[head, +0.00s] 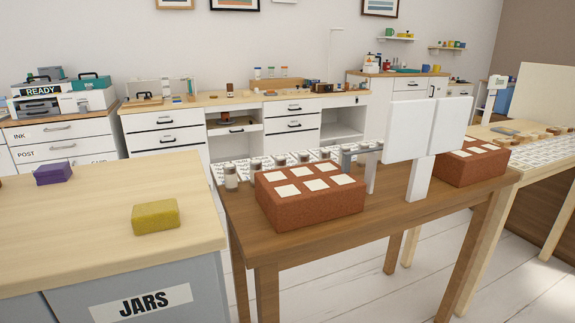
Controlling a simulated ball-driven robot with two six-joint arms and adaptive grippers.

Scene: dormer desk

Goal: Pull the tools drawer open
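No label reading TOOLS can be made out, so I cannot tell which drawer is the tools drawer. White drawers with dark handles (165,144) stand under the long back counter, and they look shut. More drawers (293,124) sit farther right under the same counter. At the far left, a white cabinet has drawers labelled INK (58,128) and POST (55,148), both shut. A grey front labelled JARS (142,303) is close by at the lower left; no handle shows on it. Neither of my grippers is in view.
A pale worktop (60,240) carries a yellow block (156,217) and a purple block (53,173). A brown table (400,209) holds brick-red blocks with white squares (309,195), small jars (230,177) and white panels (405,130). White plank floor (340,285) shows beneath it.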

